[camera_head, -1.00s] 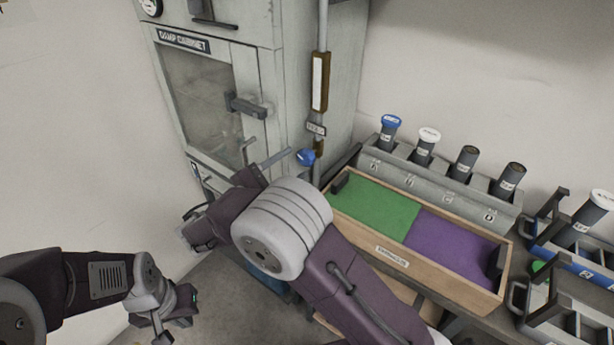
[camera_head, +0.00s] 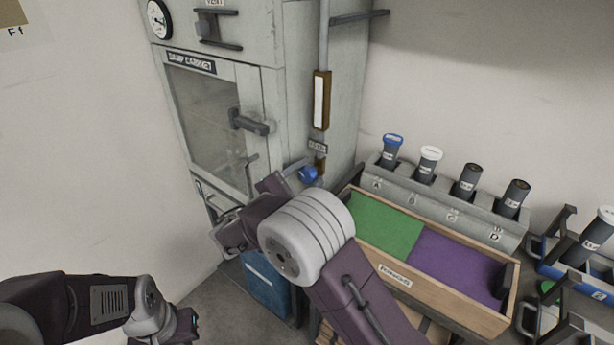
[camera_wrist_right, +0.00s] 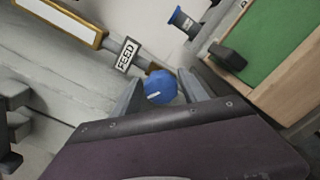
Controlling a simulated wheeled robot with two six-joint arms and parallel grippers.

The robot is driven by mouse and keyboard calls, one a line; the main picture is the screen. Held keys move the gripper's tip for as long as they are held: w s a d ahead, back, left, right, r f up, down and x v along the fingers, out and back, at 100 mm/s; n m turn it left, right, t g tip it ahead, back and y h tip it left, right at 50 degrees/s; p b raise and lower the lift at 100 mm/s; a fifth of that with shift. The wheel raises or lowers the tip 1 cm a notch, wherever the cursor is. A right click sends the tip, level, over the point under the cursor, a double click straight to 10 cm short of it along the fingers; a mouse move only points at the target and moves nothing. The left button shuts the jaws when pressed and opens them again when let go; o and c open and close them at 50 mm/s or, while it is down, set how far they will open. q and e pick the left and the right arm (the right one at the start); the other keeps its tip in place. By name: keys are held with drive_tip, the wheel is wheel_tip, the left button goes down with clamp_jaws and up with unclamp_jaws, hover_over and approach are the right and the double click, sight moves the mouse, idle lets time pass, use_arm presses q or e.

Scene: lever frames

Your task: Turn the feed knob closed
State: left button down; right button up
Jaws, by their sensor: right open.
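The blue feed knob (camera_head: 308,174) sits on the pipe at the right side of the damp cabinet, under a small label. In the right wrist view the knob (camera_wrist_right: 160,90) has a white mark on its face and the label above it reads FEED (camera_wrist_right: 127,54). My right gripper (camera_head: 294,174) is open at the knob. In the right wrist view its fingers (camera_wrist_right: 159,96) stand on either side of the knob; I cannot tell whether they touch it. My left gripper (camera_head: 182,328) is low at the left, its jaws unclear.
The damp cabinet (camera_head: 222,66) has a protruding door handle (camera_head: 250,122). A wooden tray (camera_head: 440,297) with green and purple sections lies right of the knob, before a rack (camera_head: 405,190) of capped tubes. A blue bin (camera_head: 268,285) stands below my right arm.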

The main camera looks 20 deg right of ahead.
drive_tip(key=shift+c, duration=0.3)
drive_tip(key=c, duration=1)
drive_tip(key=shift+f+m+b, duration=0.25)
drive_tip(key=shift+m+b, duration=0.35)
drive_tip(key=shift+b, duration=0.35)
drive_tip(key=shift+c, duration=0.2)
drive_tip(key=m+b, duration=0.2)
drive_tip(key=b, duration=0.2)
drive_tip(key=m+b, duration=0.3)
drive_tip(key=b, duration=0.1)
drive_tip(key=m+b, duration=0.3)
drive_tip(key=b, duration=0.1)
drive_tip(key=shift+f, duration=0.35)
drive_tip(key=shift+r+m+b, duration=0.2)
drive_tip(key=shift+m+b, duration=1.2)
drive_tip(key=shift+b, duration=0.15)
